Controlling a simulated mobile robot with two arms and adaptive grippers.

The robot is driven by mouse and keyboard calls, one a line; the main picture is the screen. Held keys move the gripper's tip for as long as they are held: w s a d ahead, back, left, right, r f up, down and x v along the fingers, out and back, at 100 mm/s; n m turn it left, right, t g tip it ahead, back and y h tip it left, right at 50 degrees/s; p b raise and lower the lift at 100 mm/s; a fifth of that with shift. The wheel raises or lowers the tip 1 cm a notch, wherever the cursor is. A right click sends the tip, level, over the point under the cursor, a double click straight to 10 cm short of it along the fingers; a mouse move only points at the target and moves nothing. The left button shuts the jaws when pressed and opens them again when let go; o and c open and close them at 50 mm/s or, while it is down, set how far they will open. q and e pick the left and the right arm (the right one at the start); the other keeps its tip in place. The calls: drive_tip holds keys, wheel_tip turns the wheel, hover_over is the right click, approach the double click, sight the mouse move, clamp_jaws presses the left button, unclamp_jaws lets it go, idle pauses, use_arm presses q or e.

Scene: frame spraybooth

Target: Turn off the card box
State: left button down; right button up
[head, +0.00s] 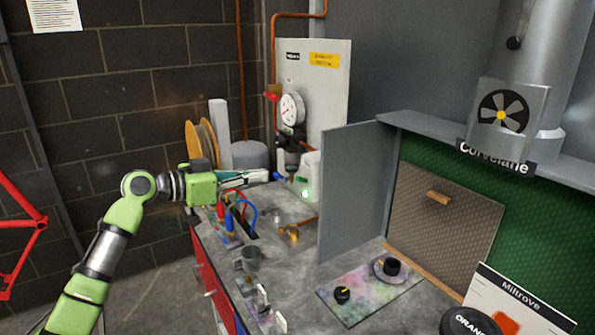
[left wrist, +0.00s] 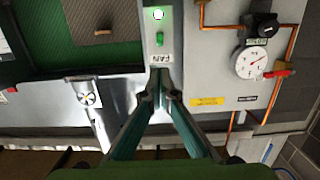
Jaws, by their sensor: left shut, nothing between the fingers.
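A small pale box with a lit green lamp (head: 308,172) stands at the back of the bench, left of the grey upright panel. In the left wrist view, a grey box labelled "FAN" (left wrist: 151,38) has a glowing lamp (left wrist: 158,14) and a green switch (left wrist: 158,36). I see no label reading "card". My left gripper (head: 268,175) is shut and empty, reaching right toward the pale box. In the left wrist view its fingertips (left wrist: 161,83) overlap the picture area just below the FAN label; I cannot tell whether they touch. My right gripper is not in view.
A dial gauge (head: 291,109) and copper pipes are on the white wall panel (head: 327,85). Red and blue-handled fittings (head: 228,222) and a grey cup (head: 247,259) crowd the bench under my left arm. The grey upright panel (head: 352,190) bounds the right side.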

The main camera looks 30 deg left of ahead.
sight(302, 179)
use_arm(q)
drive_tip(key=p+x, duration=0.4)
drive_tip(key=x, duration=0.5)
drive_tip(key=shift+r+p, duration=0.15)
drive_tip(key=shift+p, duration=0.15)
drive_tip(key=shift+w+d+f, duration=0.25)
drive_tip(key=shift+w, duration=0.3)
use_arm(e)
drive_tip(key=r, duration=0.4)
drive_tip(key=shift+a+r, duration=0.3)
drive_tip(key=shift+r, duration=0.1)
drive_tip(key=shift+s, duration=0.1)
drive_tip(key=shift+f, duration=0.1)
